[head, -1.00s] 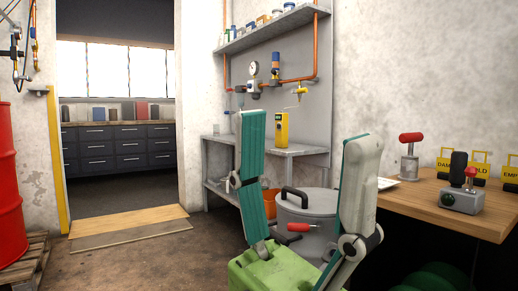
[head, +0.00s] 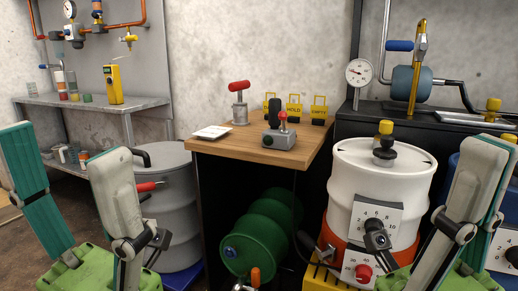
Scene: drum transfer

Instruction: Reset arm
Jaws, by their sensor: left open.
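My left gripper (head: 64,145) is at the lower left of the head view, pointing up, with a teal finger and a pale finger spread apart on a green palm. It is open, and nothing shows between its fingers. It appears in front of the grey lidded drum (head: 178,215). My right gripper (head: 484,145) is at the lower right, in front of the white drum (head: 350,180). One pale finger and part of its green palm show clearly; the rest is cut off by the picture's edge, so its opening is unclear.
A wooden-topped bench (head: 245,150) holds a grey control box (head: 281,138), a red-handled tool (head: 239,105) and yellow tags. A green cylinder (head: 262,232) lies below it. A metal shelf (head: 95,108) stands at left. A pump (head: 408,82) and gauge (head: 359,73) stand at the back right.

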